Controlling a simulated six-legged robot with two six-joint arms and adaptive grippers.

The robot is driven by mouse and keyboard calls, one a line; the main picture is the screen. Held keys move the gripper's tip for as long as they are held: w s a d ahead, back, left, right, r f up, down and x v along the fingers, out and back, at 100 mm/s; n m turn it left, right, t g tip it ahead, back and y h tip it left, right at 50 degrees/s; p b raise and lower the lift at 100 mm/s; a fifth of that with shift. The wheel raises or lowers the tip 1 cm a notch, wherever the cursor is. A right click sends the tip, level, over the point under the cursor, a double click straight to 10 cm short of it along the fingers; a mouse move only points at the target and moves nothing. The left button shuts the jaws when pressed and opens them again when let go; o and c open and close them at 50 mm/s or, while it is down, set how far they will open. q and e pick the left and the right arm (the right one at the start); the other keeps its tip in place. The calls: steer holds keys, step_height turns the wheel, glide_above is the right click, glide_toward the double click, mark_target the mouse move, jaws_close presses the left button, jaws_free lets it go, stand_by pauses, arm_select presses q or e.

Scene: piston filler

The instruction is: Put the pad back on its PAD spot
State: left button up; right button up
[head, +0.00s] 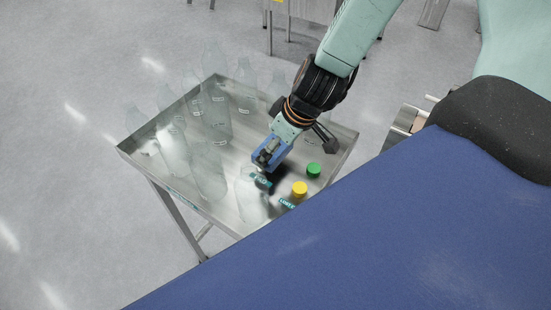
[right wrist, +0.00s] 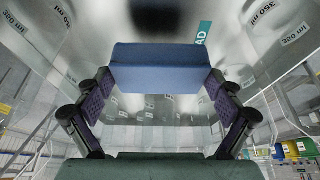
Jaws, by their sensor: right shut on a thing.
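The pad is a blue block (right wrist: 160,68) held between the fingertips in the right wrist view. My right gripper (head: 267,156) is shut on it, above the metal tray table (head: 230,222) in the head view. The teal PAD label (head: 261,180) lies on the tray just below and in front of the gripper. It also shows partly in the right wrist view (right wrist: 203,33), beside the pad's far edge. The gap between pad and tray is hard to judge. My left gripper is out of view.
Several clear bottles (head: 215,105) stand on the tray's left and back. A clear vessel (head: 250,200) stands near the PAD label. A green cap (head: 313,170) and a yellow cap (head: 299,188) sit right of the label, near another teal label (head: 287,203). The tray has a raised rim.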

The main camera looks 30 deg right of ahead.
mark_target(280, 150)
step_height(280, 150, down, 3)
steer(key=shift+s+a+r+b, duration=0.1)
steer(key=shift+s+b, duration=0.05)
steer(key=shift+b, duration=1.1)
steer(key=shift+f, duration=0.25)
steer(key=shift+f, duration=0.15)
steer(key=o, duration=0.7)
steer(key=shift+b, duration=0.3)
steer(key=shift+c, duration=0.2)
steer(key=shift+o, duration=0.5)
